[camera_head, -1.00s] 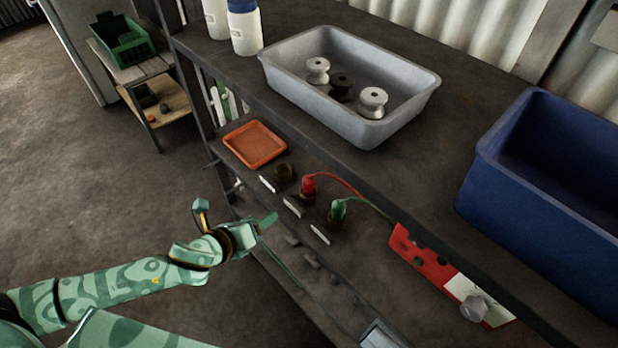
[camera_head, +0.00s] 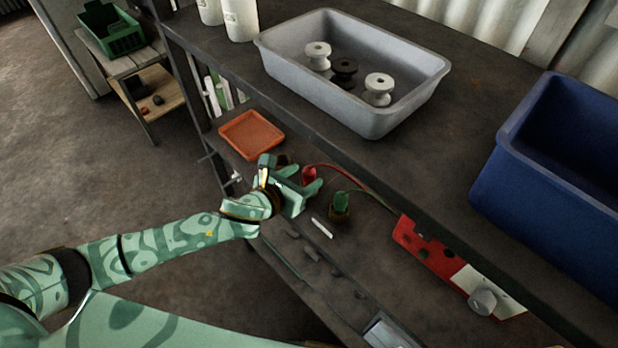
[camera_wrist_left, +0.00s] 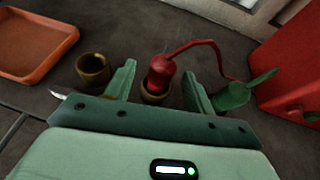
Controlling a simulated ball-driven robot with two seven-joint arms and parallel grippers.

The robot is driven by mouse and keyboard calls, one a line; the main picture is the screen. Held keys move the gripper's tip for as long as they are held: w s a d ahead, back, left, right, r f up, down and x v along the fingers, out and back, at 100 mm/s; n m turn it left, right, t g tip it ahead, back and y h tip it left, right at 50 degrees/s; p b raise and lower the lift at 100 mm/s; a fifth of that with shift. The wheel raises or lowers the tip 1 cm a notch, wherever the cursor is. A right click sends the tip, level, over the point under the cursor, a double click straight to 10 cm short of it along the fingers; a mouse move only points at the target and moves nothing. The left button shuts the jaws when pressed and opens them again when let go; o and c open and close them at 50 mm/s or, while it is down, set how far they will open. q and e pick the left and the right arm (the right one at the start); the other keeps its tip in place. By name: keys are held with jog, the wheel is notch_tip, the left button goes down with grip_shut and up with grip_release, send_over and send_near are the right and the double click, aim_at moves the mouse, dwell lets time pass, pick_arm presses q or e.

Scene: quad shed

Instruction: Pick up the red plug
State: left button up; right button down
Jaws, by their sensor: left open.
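The red plug (camera_head: 309,174) stands upright in a brass-coloured socket on the lower shelf, with a red lead running off to the right. In the left wrist view the red plug (camera_wrist_left: 161,73) stands between and just beyond the two fingers of my left gripper (camera_wrist_left: 158,88). My left gripper (camera_head: 304,178) is open, empty and close in front of the plug; in the head view it hides the socket below. My right gripper is not in view.
A green plug (camera_head: 341,201) stands in another socket just to the right, with its lead leading to a red panel (camera_head: 428,252). An empty brass socket (camera_wrist_left: 93,68) and an orange tray (camera_head: 251,135) lie to the left. The upper shelf, with a grey tub (camera_head: 408,121), overhangs behind.

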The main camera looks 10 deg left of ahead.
aim_at(313, 171)
pick_arm(q)
jog(key=b+x, duration=0.1)
jog(key=x, duration=0.3)
jog(key=shift+w+d+f, duration=0.1)
jog(key=shift+w+d, duration=0.15)
jog(key=c, duration=1.1)
jog(key=shift+o, duration=0.2)
